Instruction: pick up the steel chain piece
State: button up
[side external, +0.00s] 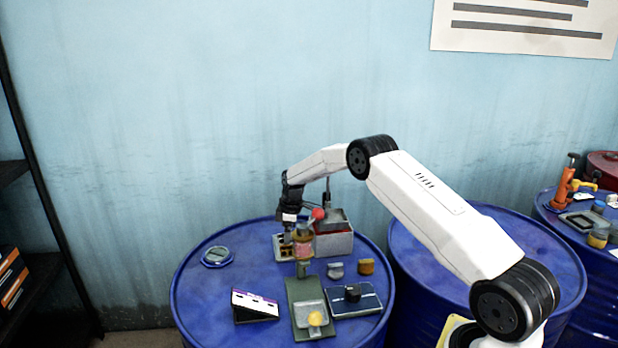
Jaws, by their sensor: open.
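My gripper (288,238) points down at the back of the blue drum top, over a small compartmented tray (281,252). Its jaws are open. The fingertips are small and partly hidden, so I cannot tell whether they touch anything in the tray. I cannot make out a steel chain piece for certain. A small grey metallic piece (335,271) lies right of the tray, in front of the red and grey box, but its form is too small to tell.
The red and grey box (336,243) stands just right. A brown piece (366,267), a dark blue flat case (356,300), a white and purple box (254,306) and a round dish (217,256) lie around.

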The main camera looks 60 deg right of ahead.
grip_shut()
jog(key=shift+r, duration=0.1)
notch_tip(320, 180, up, 18)
dwell(0.9)
dwell(0.3)
